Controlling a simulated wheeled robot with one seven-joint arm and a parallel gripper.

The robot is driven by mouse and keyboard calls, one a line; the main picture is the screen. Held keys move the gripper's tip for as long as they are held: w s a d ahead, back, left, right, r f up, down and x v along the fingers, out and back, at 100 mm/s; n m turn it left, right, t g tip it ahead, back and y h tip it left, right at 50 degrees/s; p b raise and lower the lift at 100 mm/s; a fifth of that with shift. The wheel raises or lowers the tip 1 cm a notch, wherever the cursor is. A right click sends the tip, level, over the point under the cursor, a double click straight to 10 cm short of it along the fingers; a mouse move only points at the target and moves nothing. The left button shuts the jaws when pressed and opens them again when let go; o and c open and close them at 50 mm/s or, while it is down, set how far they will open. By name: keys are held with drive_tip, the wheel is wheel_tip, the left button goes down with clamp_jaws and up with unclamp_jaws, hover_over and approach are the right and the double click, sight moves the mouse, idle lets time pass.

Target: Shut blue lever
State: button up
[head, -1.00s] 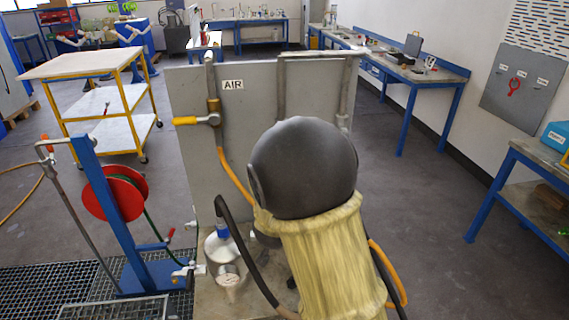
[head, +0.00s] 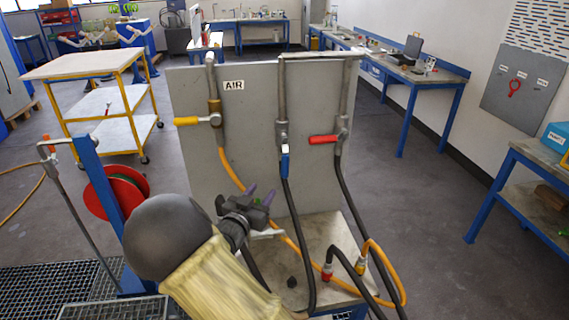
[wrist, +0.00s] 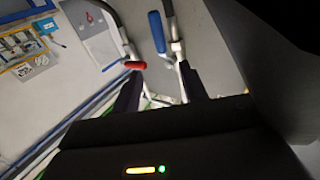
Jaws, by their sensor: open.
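The blue lever (head: 285,164) is on the middle pipe of the grey panel (head: 250,100). It points down, along its pipe, above a black hose. In the wrist view the blue lever (wrist: 157,32) shows beyond my fingertips, near the top middle. My gripper (head: 260,194) is open and empty, in front of the panel, below and left of the blue lever and apart from it. In the wrist view my gripper (wrist: 160,84) has its two fingers spread, with hose and pipe behind them.
A yellow lever (head: 186,121) on the left pipe and a red lever (head: 324,139) on the right pipe both lie sideways. The red lever (wrist: 135,65) is close to a finger in the wrist view. Black and orange hoses hang around the bench (head: 325,235) below.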

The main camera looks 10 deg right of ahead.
sight(283, 165)
drive_tip(key=p+x, duration=0.4)
drive_tip(key=x, duration=1.3)
drive_tip(key=shift+d, duration=0.1)
clamp_jaws()
